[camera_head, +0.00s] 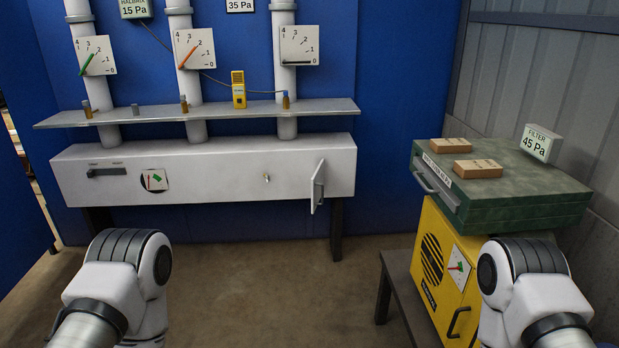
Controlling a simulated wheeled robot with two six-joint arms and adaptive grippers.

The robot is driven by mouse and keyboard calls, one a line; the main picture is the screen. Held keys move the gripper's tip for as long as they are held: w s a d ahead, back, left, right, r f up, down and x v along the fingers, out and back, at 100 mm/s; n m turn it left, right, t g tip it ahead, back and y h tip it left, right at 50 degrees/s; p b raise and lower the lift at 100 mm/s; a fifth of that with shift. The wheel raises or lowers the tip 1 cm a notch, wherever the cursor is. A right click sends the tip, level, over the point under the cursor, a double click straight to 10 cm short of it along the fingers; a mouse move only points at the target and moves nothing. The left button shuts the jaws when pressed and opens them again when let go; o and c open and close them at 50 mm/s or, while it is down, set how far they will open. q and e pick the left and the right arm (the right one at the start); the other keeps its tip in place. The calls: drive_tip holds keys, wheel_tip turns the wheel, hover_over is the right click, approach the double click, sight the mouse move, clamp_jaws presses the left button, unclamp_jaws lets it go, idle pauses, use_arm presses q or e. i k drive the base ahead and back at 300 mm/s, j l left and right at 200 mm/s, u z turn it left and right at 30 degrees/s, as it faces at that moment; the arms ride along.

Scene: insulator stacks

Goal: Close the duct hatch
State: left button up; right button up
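The long white duct (230,175) stands against the blue wall. A small white hatch door (318,186) near its right end stands open, swung out toward me and seen nearly edge-on. It has a dark handle. I cannot make out the opening beside it clearly. A small knob or latch (267,178) sits on the duct face left of the door. My two arms show at the bottom left and bottom right, well apart from the duct. Neither gripper is in view.
A grey shelf (230,112) with a yellow meter (238,90) runs above the duct, crossed by white pipes with gauges. The floor (260,290) before the duct is clear.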

sight(317, 181)
drive_tip(key=i+l+u, duration=0.25)
drive_tip(key=i+l, duration=0.5)
drive_tip(key=i+l+u, duration=0.1)
drive_tip(key=i+u, duration=0.15)
drive_tip(key=i, duration=0.3)
drive_tip(key=i+l+u, duration=0.25)
drive_tip(key=i, duration=0.25)
drive_tip(key=j, duration=0.1)
